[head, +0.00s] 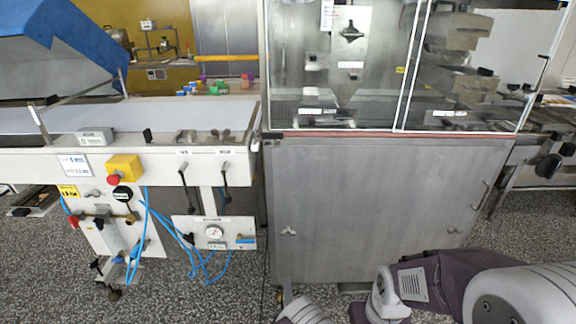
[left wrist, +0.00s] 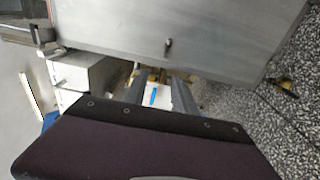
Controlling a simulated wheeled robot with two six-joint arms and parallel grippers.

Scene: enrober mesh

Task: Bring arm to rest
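My left gripper (left wrist: 156,84) shows in the left wrist view beyond the dark purple wrist housing. Its two grey fingers stand apart, with floor and machine parts visible through the gap and nothing held between them. In the head view, purple and white arm links of mine (head: 425,283) lie along the bottom right, in front of the grey cabinet. No fingertips can be made out there. I see no right gripper fingers in either view.
A grey metal cabinet (head: 375,210) with a glazed upper housing stands ahead. Left of it is a white conveyor (head: 60,118) with valves, a gauge (head: 214,232) and blue hoses below. Small coloured items (head: 218,88) stand at the back. Speckled floor (head: 175,295) is free in front.

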